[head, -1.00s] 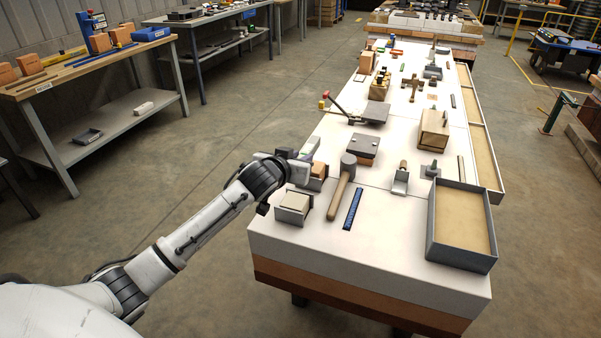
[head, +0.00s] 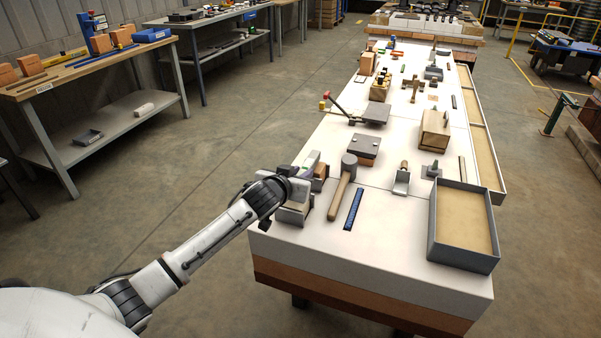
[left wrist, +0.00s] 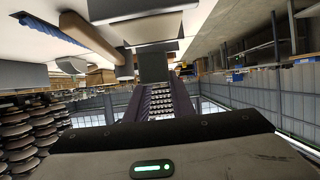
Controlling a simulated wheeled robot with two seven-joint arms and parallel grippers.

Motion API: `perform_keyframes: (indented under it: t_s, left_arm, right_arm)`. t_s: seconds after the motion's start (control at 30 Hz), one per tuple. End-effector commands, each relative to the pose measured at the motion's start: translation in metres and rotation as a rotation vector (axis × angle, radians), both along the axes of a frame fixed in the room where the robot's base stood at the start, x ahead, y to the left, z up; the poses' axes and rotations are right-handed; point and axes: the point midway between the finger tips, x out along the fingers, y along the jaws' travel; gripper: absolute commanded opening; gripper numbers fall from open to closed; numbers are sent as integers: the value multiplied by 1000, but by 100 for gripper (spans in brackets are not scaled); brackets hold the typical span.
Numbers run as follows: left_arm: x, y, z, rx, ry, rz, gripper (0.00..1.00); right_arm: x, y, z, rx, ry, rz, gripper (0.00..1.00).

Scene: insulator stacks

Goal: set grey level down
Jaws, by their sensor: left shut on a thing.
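My left gripper (head: 302,174) is at the near left edge of the white table (head: 400,264). It is shut on a grey block-like thing, which I take to be the grey level (head: 312,159); only its end shows past the gripper. In the left wrist view the grey level (left wrist: 153,67) shows as a dark grey face at the ends of the two fingers (left wrist: 154,88). Whether it touches the table or an object below is hidden. My right gripper is not in view.
A wooden-handled mallet (head: 342,187) and a blue ruler (head: 353,209) lie just right of the gripper. A grey box with a pale top (head: 293,213) stands beneath the wrist. A grey-rimmed tray (head: 432,224) is at the near right. The table's front strip is clear.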

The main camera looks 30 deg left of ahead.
Motion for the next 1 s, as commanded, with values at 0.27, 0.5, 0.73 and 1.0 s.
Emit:
perform_keyframes:
  t_s: [0.27,0.5,0.73,1.0]
  left_arm:
    - [0,0,0,-1,0,0,40]
    - [0,0,1,-1,0,0,40]
    - [-10,-3,16,-2,1,-1,40]
    - [-59,-14,37,-1,1,-1,40]
  right_arm:
    - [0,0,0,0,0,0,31]
    - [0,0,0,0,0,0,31]
    - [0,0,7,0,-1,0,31]
    - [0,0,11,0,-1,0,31]
